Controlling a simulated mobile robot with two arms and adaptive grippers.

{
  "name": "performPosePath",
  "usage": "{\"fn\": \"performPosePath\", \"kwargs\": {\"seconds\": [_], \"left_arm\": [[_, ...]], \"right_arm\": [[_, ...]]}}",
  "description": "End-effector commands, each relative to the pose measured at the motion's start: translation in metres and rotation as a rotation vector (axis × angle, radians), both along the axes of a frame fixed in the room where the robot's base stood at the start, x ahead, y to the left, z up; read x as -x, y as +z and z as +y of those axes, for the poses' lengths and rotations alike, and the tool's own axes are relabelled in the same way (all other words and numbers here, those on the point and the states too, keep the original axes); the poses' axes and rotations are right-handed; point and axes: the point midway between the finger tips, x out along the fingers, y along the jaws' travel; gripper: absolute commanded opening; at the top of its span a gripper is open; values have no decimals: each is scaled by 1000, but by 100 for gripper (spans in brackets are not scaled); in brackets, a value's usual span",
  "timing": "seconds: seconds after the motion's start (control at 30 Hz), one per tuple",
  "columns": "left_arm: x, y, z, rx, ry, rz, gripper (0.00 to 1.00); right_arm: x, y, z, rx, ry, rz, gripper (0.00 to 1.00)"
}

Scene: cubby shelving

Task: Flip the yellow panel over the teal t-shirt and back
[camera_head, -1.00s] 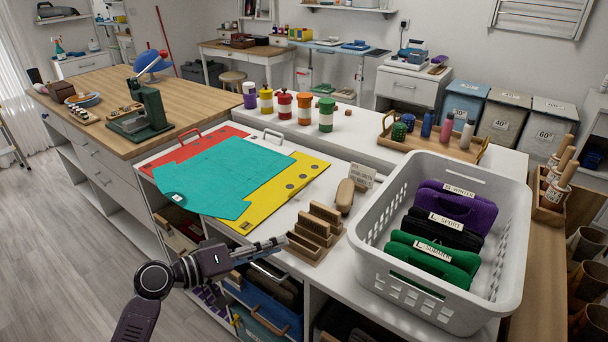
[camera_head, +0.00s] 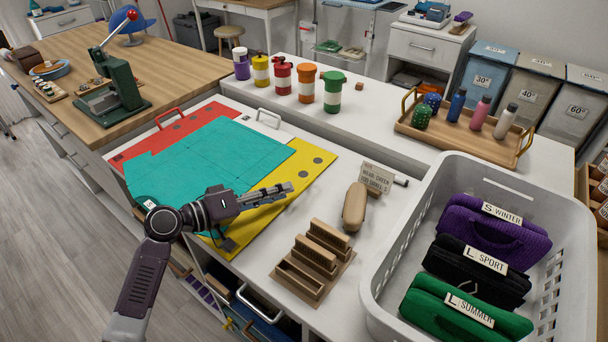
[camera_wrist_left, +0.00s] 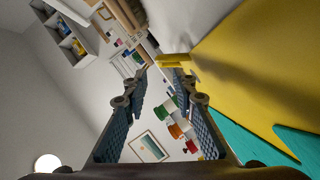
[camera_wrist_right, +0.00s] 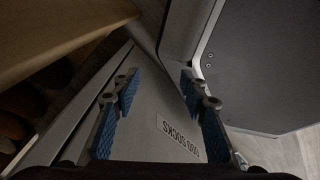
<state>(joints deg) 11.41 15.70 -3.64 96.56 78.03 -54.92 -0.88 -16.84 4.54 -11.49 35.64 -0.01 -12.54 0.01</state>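The teal t-shirt (camera_head: 215,165) lies spread flat on the folding board on the white counter. The yellow panel (camera_head: 302,166) lies flat at the board's right, partly under the shirt; its near part is partly hidden by my left arm. It fills the right of the left wrist view (camera_wrist_left: 255,55), where a small yellow bar (camera_wrist_left: 174,61) shows by one fingertip. My left gripper (camera_head: 283,191) is at the panel's right edge in the head view. Its fingers are apart with nothing visibly held. My right gripper (camera_wrist_right: 158,85) is open and empty, outside the head view.
The board's red panel (camera_head: 150,138) has a red handle; a white handle (camera_head: 268,118) stands at the back. A wooden rack (camera_head: 315,265), brush (camera_head: 355,206), small sign (camera_head: 376,178) and white basket (camera_head: 395,235) stand right. A drawer labelled odd socks (camera_wrist_right: 175,125) faces my right gripper.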

Motion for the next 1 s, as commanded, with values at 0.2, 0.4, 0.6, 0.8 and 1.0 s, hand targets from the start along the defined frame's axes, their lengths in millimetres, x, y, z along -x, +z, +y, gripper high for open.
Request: {"fn": "performPosePath", "kwargs": {"seconds": [0.2, 0.4, 0.6, 0.8, 1.0], "left_arm": [[-20, -5, -26, 3, 0, 1, 25], [-36, -12, -48, 2, 0, 1, 25], [-43, -15, -57, -1, 0, -1, 25], [-44, -16, -58, -1, -1, 0, 25], [-43, -16, -57, 0, -1, 0, 9]], "right_arm": [[20, 6, -1, 3, 0, 30, 40], [13, 10, 0, 1, 0, 19, 40], [2, 12, 0, -1, 0, 1, 40], [1, 11, 0, -1, 0, 1, 40], [3, 11, 0, 0, 0, 4, 40]]}}
